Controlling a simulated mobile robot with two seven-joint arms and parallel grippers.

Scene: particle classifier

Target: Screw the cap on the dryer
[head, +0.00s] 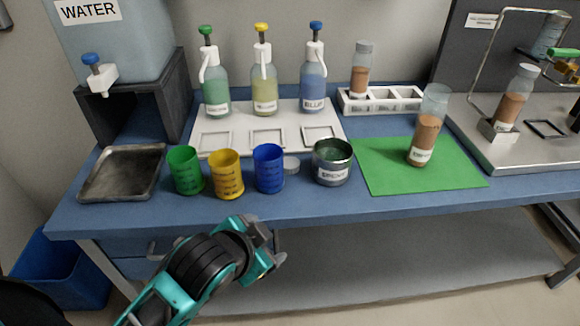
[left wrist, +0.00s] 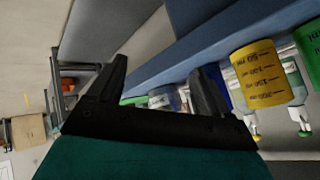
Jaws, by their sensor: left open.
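A clear container of brown particles (head: 424,138) with a white label stands on the green mat (head: 385,180); whether its top is covered is unclear. A similar one (head: 513,98) stands in a metal holder at the right, and another (head: 361,75) in the white rack. A small grey disc (head: 291,165), perhaps a cap, lies between the blue cup and a dark metallic pot. I cannot tell which thing is the dryer. My left gripper (head: 268,243) is open and empty before the table's front edge, below the cups. Its fingers (left wrist: 160,85) also show in the left wrist view.
Green (head: 185,172), yellow (head: 228,177) and blue (head: 268,171) cups and the pot (head: 332,165) line the front. Pump bottles (head: 264,90) stand on a white tray (head: 235,146) behind. A dark tray (head: 100,188) and water tank (head: 120,30) are left. The yellow cup also shows in the wrist view (left wrist: 258,75).

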